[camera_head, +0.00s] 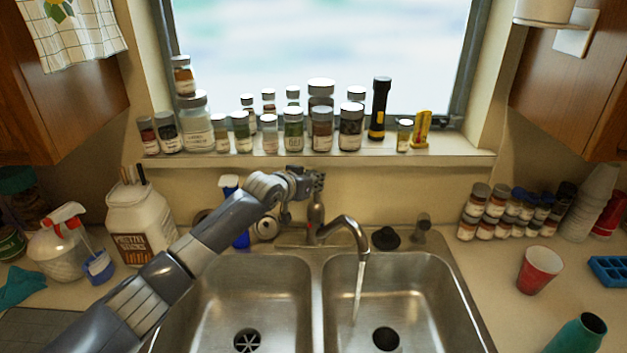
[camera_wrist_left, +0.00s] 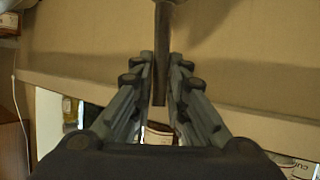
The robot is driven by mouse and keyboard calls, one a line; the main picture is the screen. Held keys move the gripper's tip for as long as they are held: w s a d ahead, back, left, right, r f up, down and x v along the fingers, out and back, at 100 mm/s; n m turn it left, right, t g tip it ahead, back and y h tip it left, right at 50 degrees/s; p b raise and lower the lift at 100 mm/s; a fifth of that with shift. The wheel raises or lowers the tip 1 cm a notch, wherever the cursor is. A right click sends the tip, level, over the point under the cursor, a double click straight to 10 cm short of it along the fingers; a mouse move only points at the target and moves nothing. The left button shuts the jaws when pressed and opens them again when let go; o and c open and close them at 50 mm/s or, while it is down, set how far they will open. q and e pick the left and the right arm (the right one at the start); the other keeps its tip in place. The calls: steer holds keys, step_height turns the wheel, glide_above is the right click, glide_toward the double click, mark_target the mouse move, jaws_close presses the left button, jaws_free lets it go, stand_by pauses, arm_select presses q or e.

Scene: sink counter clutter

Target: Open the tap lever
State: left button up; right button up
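The metal tap (camera_head: 342,226) stands behind the double sink, its spout over the right basin. A thin stream of water (camera_head: 358,290) runs from the spout. My left gripper (camera_head: 316,181) is at the top of the tap, where it hides most of the tap lever in the head view. In the left wrist view the dark tap lever (camera_wrist_left: 161,50) reaches down between the two fingers of my left gripper (camera_wrist_left: 161,62). The fingertips lie close against both its sides, and the gripper looks shut on it. My right gripper is not in view.
Jars and a black flashlight (camera_head: 380,108) line the window sill (camera_head: 320,159) just behind the gripper. A red cup (camera_head: 538,270) is on the right counter. Both basins look empty.

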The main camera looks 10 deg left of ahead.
arm_select(q)
steer(key=shift+o, duration=1.2)
steer(key=v, duration=1.2)
steer(key=shift+s+f, duration=0.1)
steer(key=shift+f, duration=0.1)
